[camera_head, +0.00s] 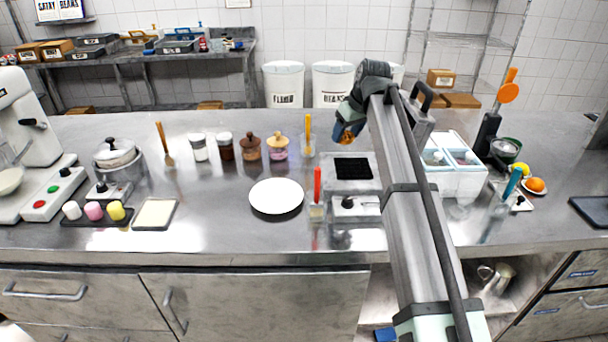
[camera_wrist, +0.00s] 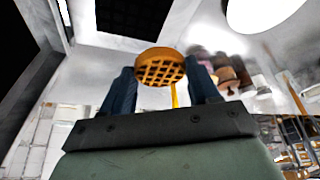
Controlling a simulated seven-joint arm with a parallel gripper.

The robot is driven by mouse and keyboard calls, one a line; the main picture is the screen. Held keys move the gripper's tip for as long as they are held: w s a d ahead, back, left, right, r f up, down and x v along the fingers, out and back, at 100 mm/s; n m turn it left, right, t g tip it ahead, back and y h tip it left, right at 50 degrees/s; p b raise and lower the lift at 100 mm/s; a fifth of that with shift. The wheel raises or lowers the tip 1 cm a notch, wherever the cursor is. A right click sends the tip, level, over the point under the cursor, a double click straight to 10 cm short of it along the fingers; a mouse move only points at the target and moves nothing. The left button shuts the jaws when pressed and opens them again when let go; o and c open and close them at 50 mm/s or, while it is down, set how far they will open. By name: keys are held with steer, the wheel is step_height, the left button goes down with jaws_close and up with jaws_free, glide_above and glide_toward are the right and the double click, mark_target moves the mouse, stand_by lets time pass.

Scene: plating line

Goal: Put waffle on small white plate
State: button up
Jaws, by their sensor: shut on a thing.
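The waffle (camera_wrist: 160,68) is round and golden brown with a grid top. In the wrist view it sits between the two dark blue fingers of my gripper (camera_wrist: 163,85), which is shut on it. In the head view my gripper (camera_head: 345,135) is in the air at the back of the counter, above and behind the waffle iron, with a bit of the orange-brown waffle (camera_head: 348,135) at its tip. The white plate (camera_head: 276,196) lies empty on the counter, left of and nearer than my gripper. It also shows at the top right of the wrist view (camera_wrist: 262,8).
The waffle iron (camera_head: 353,169) with a dark grid stands right of the plate. A clear cup with a red-handled tool (camera_head: 317,205) stands just right of the plate. Several jars (camera_head: 250,148) line up behind it.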

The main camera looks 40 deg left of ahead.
steer(key=s+a+f+n, duration=0.2)
steer(key=s+a, duration=0.6)
steer(key=s, duration=0.4)
glide_above(276, 197)
steer(key=s, duration=0.1)
step_height(276, 197, down, 2)
steer(key=f, duration=0.1)
steer(key=shift+w+d+f+m, duration=0.1)
steer(key=shift+d+f+m, duration=0.25)
steer(key=shift+f, duration=1.25)
steer(key=shift+w+d+f+m, duration=0.15)
steer(key=shift+f+m, duration=0.3)
steer(key=shift+f, duration=1.2)
steer(key=shift+s+d+f+m, duration=0.1)
steer(key=shift+d+f+m, duration=0.25)
steer(key=shift+f, duration=1.25)
steer(key=shift+f, duration=0.15)
steer(key=o, duration=0.7)
steer(key=shift+a, duration=0.1)
steer(key=v, duration=1.2)
